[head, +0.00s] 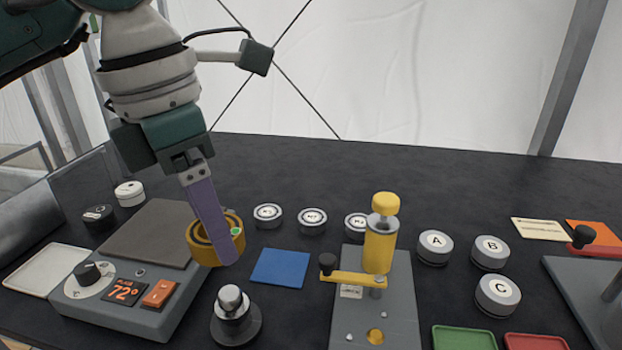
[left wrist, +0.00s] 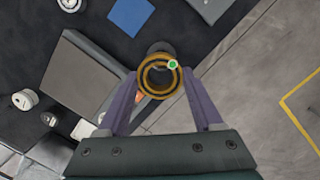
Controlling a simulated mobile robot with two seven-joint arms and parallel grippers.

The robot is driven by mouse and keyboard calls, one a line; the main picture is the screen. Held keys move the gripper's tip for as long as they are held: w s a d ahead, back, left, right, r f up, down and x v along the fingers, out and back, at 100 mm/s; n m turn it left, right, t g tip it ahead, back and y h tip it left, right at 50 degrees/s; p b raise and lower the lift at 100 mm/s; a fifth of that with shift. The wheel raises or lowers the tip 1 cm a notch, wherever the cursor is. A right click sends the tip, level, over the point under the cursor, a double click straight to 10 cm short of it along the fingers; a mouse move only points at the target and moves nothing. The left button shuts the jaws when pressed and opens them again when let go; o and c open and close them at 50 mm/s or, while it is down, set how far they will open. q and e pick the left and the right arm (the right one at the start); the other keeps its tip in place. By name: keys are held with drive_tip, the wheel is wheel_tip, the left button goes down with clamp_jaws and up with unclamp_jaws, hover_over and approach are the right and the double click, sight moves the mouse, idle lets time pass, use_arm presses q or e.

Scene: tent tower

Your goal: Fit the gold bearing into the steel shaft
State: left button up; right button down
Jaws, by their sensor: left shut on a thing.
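The gold bearing (head: 207,246) is a thick ring with a dark inner band and a green dot on its rim. My left gripper (head: 228,250) is shut on it, with purple fingers at its sides. In the left wrist view the gold bearing (left wrist: 160,78) sits between the fingertips of my left gripper (left wrist: 158,84). The steel shaft (head: 231,302) stands upright on a round dark base, below and slightly right of the bearing in the head view. The bearing is apart from the shaft's top there. In the left wrist view the shaft is mostly hidden behind the bearing. My right gripper is not in view.
A grey heater box (head: 120,317) with a dial and a display reading 72 stands at left. A blue square (head: 279,268) lies behind the shaft. A press fixture (head: 372,316) with a yellow cylinder and lever stands to the right. Several labelled round weights stand farther back.

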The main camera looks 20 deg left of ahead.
use_arm(q)
drive_tip(key=b, duration=0.5)
hover_over(229, 293)
drive_tip(key=shift+s+a+f, duration=0.1)
drive_tip(key=shift+f, duration=2.8)
drive_tip(key=shift+b, duration=0.5)
drive_tip(key=shift+f+b, duration=1.6)
drive_tip(key=shift+f, duration=0.15)
drive_tip(key=o, duration=1.4)
drive_tip(key=r, duration=0.3)
drive_tip(key=s+r, duration=0.1)
drive_tip(key=r, duration=0.5)
drive_tip(key=shift+s+a+r+p, duration=0.15)
drive_tip(key=shift+a+r+p, duration=0.25)
